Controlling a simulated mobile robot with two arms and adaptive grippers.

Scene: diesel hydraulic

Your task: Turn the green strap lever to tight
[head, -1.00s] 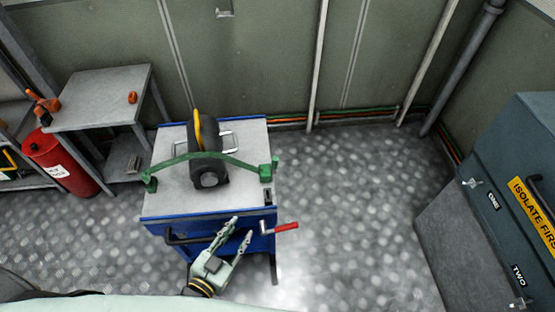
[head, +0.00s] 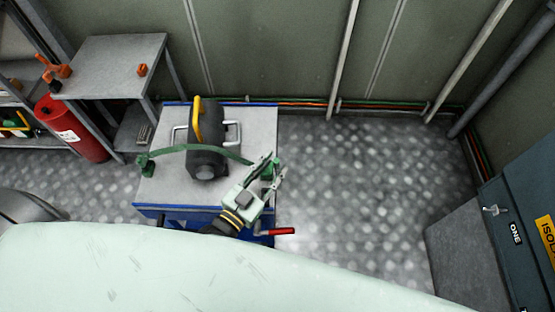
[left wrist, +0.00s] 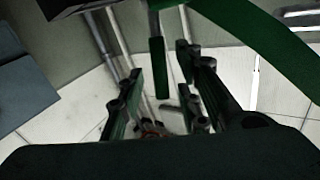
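The green strap (head: 225,151) lies over a black cylinder (head: 207,155) with a yellow handle, on the grey top of a blue cart (head: 155,187). Its left end is at a green anchor (head: 145,166). The green fitting at its right end (head: 267,173) is partly hidden by my left gripper (head: 274,169). In the left wrist view, my left gripper (left wrist: 163,95) is open, its fingers apart. The green strap lever (left wrist: 160,66) hangs between them near the tips, with a visible gap to each finger. The strap also crosses the upper right there (left wrist: 265,45). My right gripper is not in view.
A red crank handle (head: 278,232) sticks out at the cart's front right. A grey table (head: 105,65) and a red cylinder (head: 75,130) stand at the left. A blue-grey cabinet (head: 520,190) is at the right. Floor right of the cart is clear.

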